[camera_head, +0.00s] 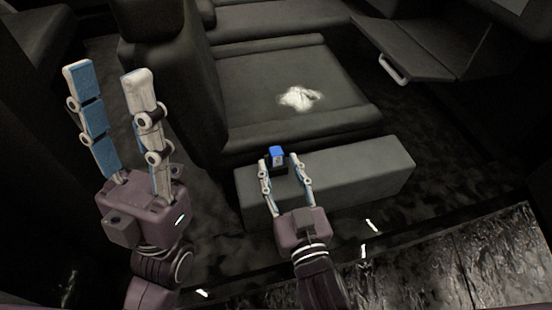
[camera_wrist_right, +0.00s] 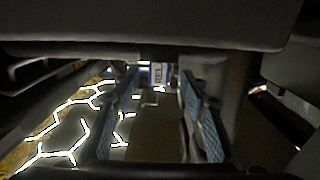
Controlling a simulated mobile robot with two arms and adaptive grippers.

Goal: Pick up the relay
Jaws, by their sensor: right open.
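The relay (camera_head: 277,155) is a small box with a blue top and a dark front. It stands on the grey block in front of the car seat. In the right wrist view the relay (camera_wrist_right: 159,73) shows part of its lettering, beyond and between the fingers. My right gripper (camera_head: 280,159) is open, with its fingers pointing at the relay, one on each side; I cannot tell if they touch it. It also shows in the right wrist view (camera_wrist_right: 158,92). My left gripper (camera_head: 108,72) is open and empty, raised at the left, away from the relay.
The long grey block (camera_head: 365,175) lies below the front edge of the dark seat (camera_head: 270,75). A crumpled whitish thing (camera_head: 299,97) lies on the seat. A door panel with a handle (camera_head: 393,69) is at upper right. The block's right part is bare.

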